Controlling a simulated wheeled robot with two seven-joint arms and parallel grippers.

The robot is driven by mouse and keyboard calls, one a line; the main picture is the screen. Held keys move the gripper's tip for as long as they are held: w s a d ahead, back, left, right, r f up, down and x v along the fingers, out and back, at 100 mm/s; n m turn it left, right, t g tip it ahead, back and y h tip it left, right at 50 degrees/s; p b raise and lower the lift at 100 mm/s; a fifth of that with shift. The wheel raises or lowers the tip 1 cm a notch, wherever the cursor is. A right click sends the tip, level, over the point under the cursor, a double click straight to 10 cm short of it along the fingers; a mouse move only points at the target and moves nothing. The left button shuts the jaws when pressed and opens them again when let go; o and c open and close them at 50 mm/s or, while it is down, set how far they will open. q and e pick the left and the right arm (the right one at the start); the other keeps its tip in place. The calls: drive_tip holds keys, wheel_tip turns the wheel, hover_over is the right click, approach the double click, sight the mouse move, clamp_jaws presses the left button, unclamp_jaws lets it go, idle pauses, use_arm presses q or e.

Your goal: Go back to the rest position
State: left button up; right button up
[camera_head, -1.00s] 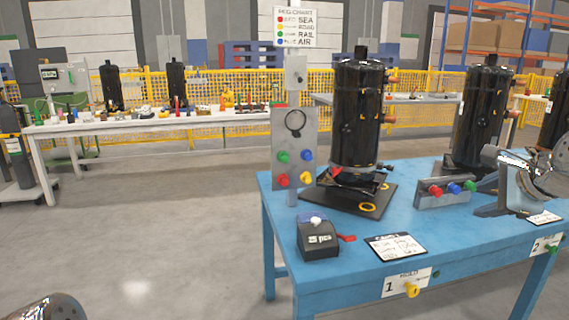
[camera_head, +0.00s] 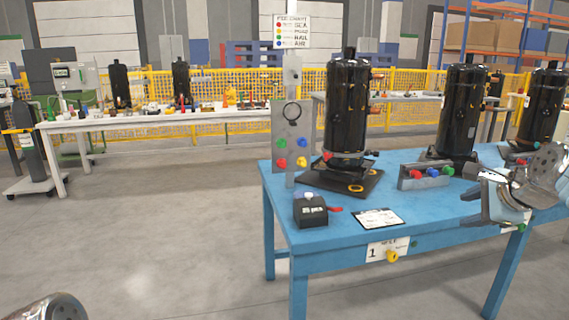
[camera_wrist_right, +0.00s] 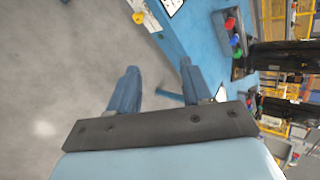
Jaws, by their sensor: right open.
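My right gripper (camera_head: 468,206) shows at the right of the head view, in front of the blue table's right part. In the right wrist view its two blue fingers (camera_wrist_right: 160,80) stand wide apart with nothing between them; floor and the table's edge lie beyond. The blue table (camera_head: 340,230) carries a black compressor (camera_head: 347,115) on a dark base plate (camera_head: 335,182). Two more black compressors (camera_head: 462,110) (camera_head: 540,105) stand farther right. A rounded grey part of my left arm shows at the bottom left; my left gripper is out of view.
A grey block with coloured caps (camera_head: 424,178), a dark box (camera_head: 310,211) and a written card (camera_head: 378,218) lie on the table. A panel with coloured knobs (camera_head: 291,135) stands at its left corner. A white bench (camera_head: 160,120) stands back left. Open floor lies at left.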

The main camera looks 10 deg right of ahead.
drive_tip(key=w+a+f+n+g+y, duration=0.1)
drive_tip(key=w+a+f+n, duration=0.3)
drive_tip(key=f, duration=0.7)
drive_tip(key=w+a+f+n+g+y, duration=0.1)
drive_tip(key=a+f+n+g, duration=0.1)
drive_tip(key=a+f, duration=0.65)
drive_tip(key=w+a+f+n+g+y, duration=0.1)
drive_tip(key=w+a+f+n, duration=0.15)
drive_tip(key=f, duration=1.05)
drive_tip(key=s+a+f+n+g, duration=0.1)
drive_tip(key=s+a+f+n, duration=0.3)
drive_tip(key=a+f, duration=0.45)
drive_tip(key=s+a+f+n+g, duration=0.2)
drive_tip(key=s+a+f+n, duration=0.2)
drive_tip(key=s, duration=0.6)
drive_tip(key=s+a+f+n+g+y, duration=0.1)
drive_tip(key=s+a+f+n, duration=0.3)
drive_tip(key=s+a+f, duration=0.3)
drive_tip(key=s+f, duration=0.3)
drive_tip(key=f, duration=0.1)
drive_tip(key=shift+s+a+f+g+y, duration=0.15)
drive_tip(key=shift+a+f+g+y, duration=0.15)
drive_tip(key=shift+a+g, duration=0.1)
